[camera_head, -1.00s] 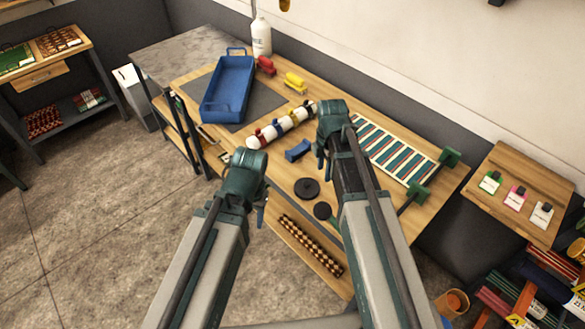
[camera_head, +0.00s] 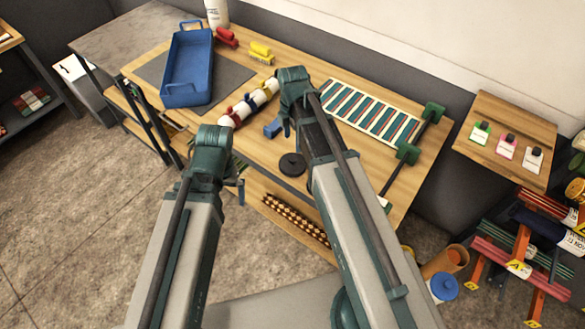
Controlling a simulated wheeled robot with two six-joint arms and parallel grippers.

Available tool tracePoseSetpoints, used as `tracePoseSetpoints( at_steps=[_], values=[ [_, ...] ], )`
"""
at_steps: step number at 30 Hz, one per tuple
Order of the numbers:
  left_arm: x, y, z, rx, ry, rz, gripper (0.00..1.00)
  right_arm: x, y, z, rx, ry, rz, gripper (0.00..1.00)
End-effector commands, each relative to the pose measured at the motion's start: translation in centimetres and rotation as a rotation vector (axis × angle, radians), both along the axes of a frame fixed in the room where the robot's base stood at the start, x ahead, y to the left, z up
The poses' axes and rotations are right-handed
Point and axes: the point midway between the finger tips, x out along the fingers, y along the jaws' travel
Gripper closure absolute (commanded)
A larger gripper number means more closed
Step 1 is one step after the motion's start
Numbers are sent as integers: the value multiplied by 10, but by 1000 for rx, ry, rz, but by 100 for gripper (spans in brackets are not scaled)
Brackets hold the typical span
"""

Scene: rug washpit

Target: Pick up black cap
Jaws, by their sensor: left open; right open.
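A flat, round black disc (camera_head: 292,164), which looks like the black cap, lies on the wooden bench (camera_head: 262,152) near its front edge. My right gripper (camera_head: 287,130) is open, with its fingers pointing down, above and beyond the disc in the picture. I see nothing between its fingers. My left gripper (camera_head: 240,190) is open and appears empty, to the left of the disc and in front of the bench edge. Part of the bench right of the disc is hidden by my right arm.
A blue tray (camera_head: 187,93) stands at the back left. A striped frame (camera_head: 370,111) fills the bench's right part.

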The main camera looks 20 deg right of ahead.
Motion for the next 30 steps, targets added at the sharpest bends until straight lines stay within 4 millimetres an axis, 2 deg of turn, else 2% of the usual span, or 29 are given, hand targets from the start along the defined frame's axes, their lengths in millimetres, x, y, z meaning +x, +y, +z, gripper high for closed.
tracePoseSetpoints(
  at_steps=[1, 5, 17, 30],
  values=[
    [0, 0, -15, 0, 0, 0, 0, 0, 0, -15, 0, 0, 0, 29],
    [0, 0, -31, 0, 0, 1, 0, 0, 0, -31, 0, 0, 0, 29],
    [0, 0, -39, 0, 0, 1, 0, -1, 0, -39, 0, 0, 0, 29],
    [0, 0, -86, 0, 0, 1, 0, -6, 2, -86, 0, 0, 0, 29]
  ],
)
